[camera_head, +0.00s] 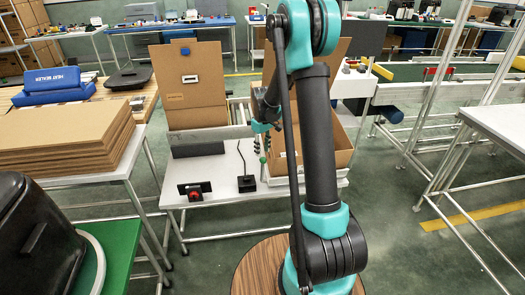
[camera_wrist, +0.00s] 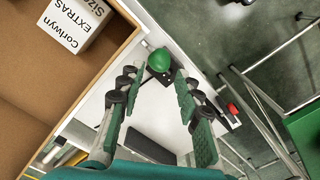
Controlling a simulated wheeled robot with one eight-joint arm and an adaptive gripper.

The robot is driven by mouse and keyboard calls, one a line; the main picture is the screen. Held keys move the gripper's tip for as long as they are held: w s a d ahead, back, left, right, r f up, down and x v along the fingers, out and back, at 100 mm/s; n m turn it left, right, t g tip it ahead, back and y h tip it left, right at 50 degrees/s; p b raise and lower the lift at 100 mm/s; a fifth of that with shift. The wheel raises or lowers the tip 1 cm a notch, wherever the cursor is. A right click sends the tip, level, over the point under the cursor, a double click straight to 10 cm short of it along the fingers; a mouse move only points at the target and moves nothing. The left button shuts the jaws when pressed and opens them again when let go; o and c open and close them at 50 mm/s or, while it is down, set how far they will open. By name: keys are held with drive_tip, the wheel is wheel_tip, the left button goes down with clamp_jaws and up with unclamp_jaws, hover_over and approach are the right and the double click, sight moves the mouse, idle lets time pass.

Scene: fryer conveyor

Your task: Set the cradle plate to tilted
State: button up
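My gripper (camera_wrist: 157,78) is open, its two padded fingers spread apart. In the wrist view a green ball knob (camera_wrist: 160,59) shows just beyond and between the fingertips, above a black base; I see no contact. In the head view my gripper (camera_head: 265,150) hangs over the white table, partly behind my arm. A black square base (camera_head: 247,183) with a thin dark rod or cable stands on that table. An open cardboard box (camera_head: 342,142) stands at the table's right side, partly hidden by my arm. I cannot clearly make out the cradle plate or its angle.
A black panel with a red button (camera_head: 194,190) lies on the white table (camera_head: 225,168), left of the base. A dark grey block (camera_head: 198,149) lies behind it. Stacked cardboard (camera_head: 70,140) stands at left. In the wrist view a white carton (camera_wrist: 75,22) sits inside the box.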

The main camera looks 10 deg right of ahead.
sight(263, 169)
drive_tip(key=r+m, duration=0.1)
drive_tip(key=r, duration=0.1)
drive_tip(key=r+m, duration=0.2)
drive_tip(key=shift+a, duration=0.2)
drive_tip(key=shift+r+m+h, duration=0.3)
drive_tip(key=shift+r+m, duration=0.1)
drive_tip(key=shift+m, duration=0.4)
drive_tip(key=f, duration=1.7)
drive_tip(key=shift+w+d, duration=0.15)
drive_tip(key=shift+d, duration=0.2)
drive_tip(key=shift+c, duration=0.5)
clamp_jaws()
